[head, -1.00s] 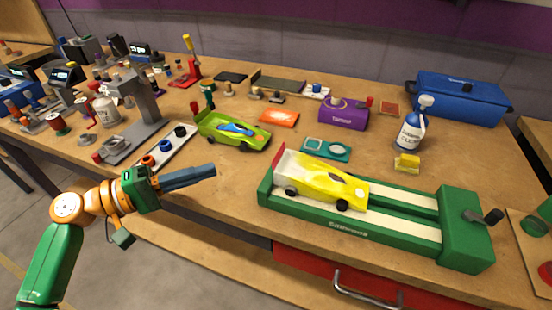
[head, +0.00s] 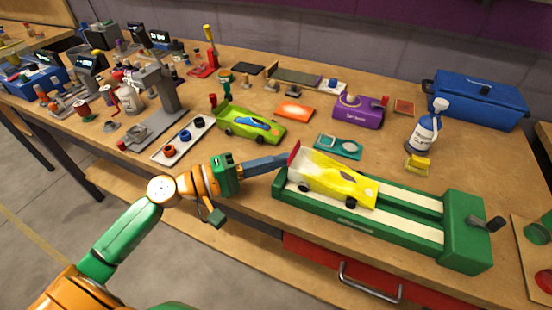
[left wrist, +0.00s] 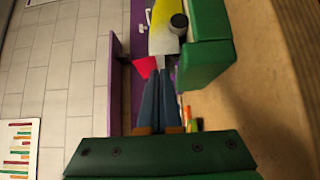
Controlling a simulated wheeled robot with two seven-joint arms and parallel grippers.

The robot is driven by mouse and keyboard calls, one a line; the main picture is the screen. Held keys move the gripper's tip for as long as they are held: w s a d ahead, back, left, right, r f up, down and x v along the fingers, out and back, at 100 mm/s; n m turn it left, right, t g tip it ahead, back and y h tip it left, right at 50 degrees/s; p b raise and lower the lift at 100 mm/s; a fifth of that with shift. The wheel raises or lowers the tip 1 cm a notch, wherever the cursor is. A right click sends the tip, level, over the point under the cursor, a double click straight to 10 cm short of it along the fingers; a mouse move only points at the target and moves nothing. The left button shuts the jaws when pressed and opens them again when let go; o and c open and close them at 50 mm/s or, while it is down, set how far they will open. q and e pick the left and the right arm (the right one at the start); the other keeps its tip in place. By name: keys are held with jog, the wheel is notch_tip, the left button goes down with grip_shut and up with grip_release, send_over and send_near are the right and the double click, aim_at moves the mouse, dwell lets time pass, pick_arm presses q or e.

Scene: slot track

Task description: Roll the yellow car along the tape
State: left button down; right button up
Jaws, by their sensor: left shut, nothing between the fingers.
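The yellow car (head: 343,182), with a white tail and a red rear fin (head: 294,153), sits on the left end of the green track (head: 468,232). Pale tape-like strips (head: 405,229) run along the track to its right end block. My left gripper (head: 287,158) is shut and empty, its blue fingertips close behind the car's tail. In the left wrist view, the fingertips (left wrist: 167,74) point at the white tail of the car (left wrist: 165,35), beside the red fin (left wrist: 146,67). I cannot tell whether they touch it. My right gripper is not in view.
A green car (head: 248,126) stands behind my left gripper. A crank handle (head: 488,224) sticks up at the track's right end.

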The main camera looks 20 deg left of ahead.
aim_at(342, 179)
pick_arm(q)
jog(key=shift+d+r, duration=0.1)
jog(key=shift+d, duration=0.05)
jog(key=d+p, duration=0.3)
jog(key=d, duration=0.2)
jog(key=d+p, duration=0.2)
jog(key=d, duration=0.3)
jog(key=shift+s+d+r+p, duration=0.1)
jog(key=shift+s+d+p, duration=0.1)
jog(key=shift+d+p, duration=0.2)
jog(key=shift+d, duration=0.3)
jog(key=shift+f, duration=0.2)
